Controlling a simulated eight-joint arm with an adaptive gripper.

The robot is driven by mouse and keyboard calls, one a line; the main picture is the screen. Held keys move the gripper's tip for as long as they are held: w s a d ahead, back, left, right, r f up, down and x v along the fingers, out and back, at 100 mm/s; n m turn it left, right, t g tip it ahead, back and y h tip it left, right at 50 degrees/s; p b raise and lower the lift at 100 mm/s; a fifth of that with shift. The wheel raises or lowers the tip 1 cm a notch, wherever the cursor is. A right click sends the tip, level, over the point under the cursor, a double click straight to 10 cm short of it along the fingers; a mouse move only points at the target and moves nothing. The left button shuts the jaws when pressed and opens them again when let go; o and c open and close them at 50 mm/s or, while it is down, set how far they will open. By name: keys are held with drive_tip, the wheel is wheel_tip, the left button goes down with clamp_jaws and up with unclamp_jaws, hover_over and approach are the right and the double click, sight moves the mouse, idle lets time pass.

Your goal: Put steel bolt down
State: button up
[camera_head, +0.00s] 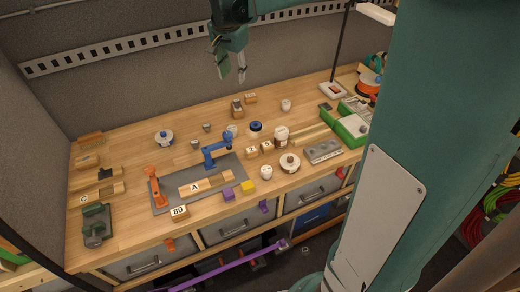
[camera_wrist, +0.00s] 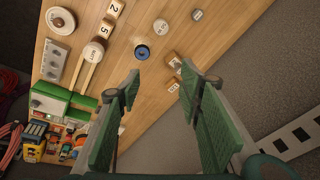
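My gripper (camera_head: 232,76) hangs above the back of the wooden workbench (camera_head: 130,137), well clear of the tabletop. In the wrist view its two green fingers (camera_wrist: 161,72) stand apart, with nothing seen held between them. I cannot make out a steel bolt for certain in either view. Two small grey pieces, one (camera_head: 206,127) behind the other (camera_head: 195,143), lie mid-bench behind the blue clamp-like tool (camera_head: 216,149); they are too small to identify. A wooden block with a metallic part (camera_head: 237,108) stands on the bench below my gripper.
A grey mat (camera_head: 160,203) at the front bears an orange tool (camera_head: 156,187) and the block marked A (camera_head: 194,188). White jars and a blue-ringed container (camera_head: 255,127) stand mid-right. A green bin (camera_head: 349,126) is at the right. Bare wood shows at back left.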

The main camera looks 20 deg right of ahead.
drive_tip(key=s+a+r+n+t, duration=0.1)
drive_tip(key=s+a+r+n, duration=0.15)
drive_tip(key=s, duration=0.65)
drive_tip(key=s+a+r+n+t, duration=0.1)
drive_tip(key=s+n, duration=0.2)
drive_tip(key=s, duration=0.6)
drive_tip(key=s+a+f+n+t, duration=0.1)
drive_tip(key=s+f+n, duration=0.2)
drive_tip(key=s, duration=0.6)
drive_tip(key=s+a+f+n+t+y, duration=0.1)
drive_tip(key=s+f+n, duration=0.2)
drive_tip(key=s, duration=0.5)
drive_tip(key=shift+s+a+f+t, duration=0.15)
drive_tip(key=shift+s+a+t, duration=0.15)
drive_tip(key=shift+s, duration=0.05)
idle(4.2)
